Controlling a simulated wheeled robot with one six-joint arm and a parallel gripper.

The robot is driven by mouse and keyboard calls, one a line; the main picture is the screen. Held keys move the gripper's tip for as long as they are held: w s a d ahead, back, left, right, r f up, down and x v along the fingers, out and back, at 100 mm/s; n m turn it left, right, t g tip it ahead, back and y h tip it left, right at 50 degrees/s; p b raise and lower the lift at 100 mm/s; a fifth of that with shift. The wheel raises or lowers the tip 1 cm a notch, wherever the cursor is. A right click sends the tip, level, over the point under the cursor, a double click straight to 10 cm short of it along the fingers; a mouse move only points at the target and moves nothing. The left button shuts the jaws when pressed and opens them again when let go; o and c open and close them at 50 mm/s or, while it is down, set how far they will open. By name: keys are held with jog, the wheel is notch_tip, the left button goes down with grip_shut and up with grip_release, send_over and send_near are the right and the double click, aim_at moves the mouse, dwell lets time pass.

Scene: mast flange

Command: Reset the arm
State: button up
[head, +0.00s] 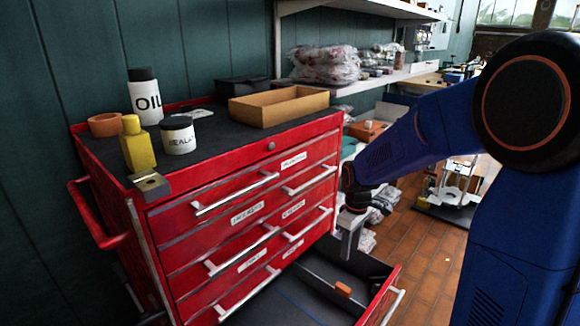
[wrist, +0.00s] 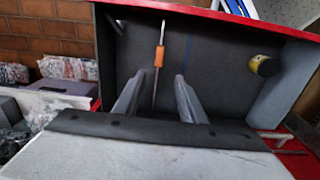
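My arm, dark blue, reaches in from the right in the head view, and my gripper (head: 350,238) hangs pointing down beside the red tool cabinet's (head: 245,215) right front, above the open bottom drawer (head: 396,296). In the wrist view the two fingers of my gripper (wrist: 160,75) are spread apart with nothing held between them. An orange-handled screwdriver (wrist: 159,57) shows beyond the fingertips, lying on the dark drawer floor. Its orange handle also shows in the head view (head: 343,289).
A yellow and black round object (wrist: 264,66) lies in the drawer. On the cabinet top are an OIL bottle (head: 146,103), yellow bottle (head: 138,148), SEAL jar (head: 178,136), orange ring (head: 104,124), metal block (head: 150,184) and cardboard tray (head: 280,109). A shelf (head: 365,82) stands behind.

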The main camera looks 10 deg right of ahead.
jog(key=s+d+r+m+t, duration=0.1)
jog(key=s+r, duration=0.3)
jog(key=s, duration=0.5)
jog(key=s+d+r+m+t, duration=0.1)
jog(key=s+r+m, duration=0.3)
jog(key=s, duration=0.5)
jog(key=s+d+r+m+t, duration=0.1)
jog(key=s+r+m+t, duration=0.1)
jog(key=s+r, duration=0.3)
jog(key=s+m, duration=0.1)
jog(key=s, duration=0.3)
jog(key=shift+r+t, duration=0.25)
jog(key=shift+t, duration=0.15)
jog(key=shift+s, duration=0.1)
jog(key=shift+c, duration=0.4)
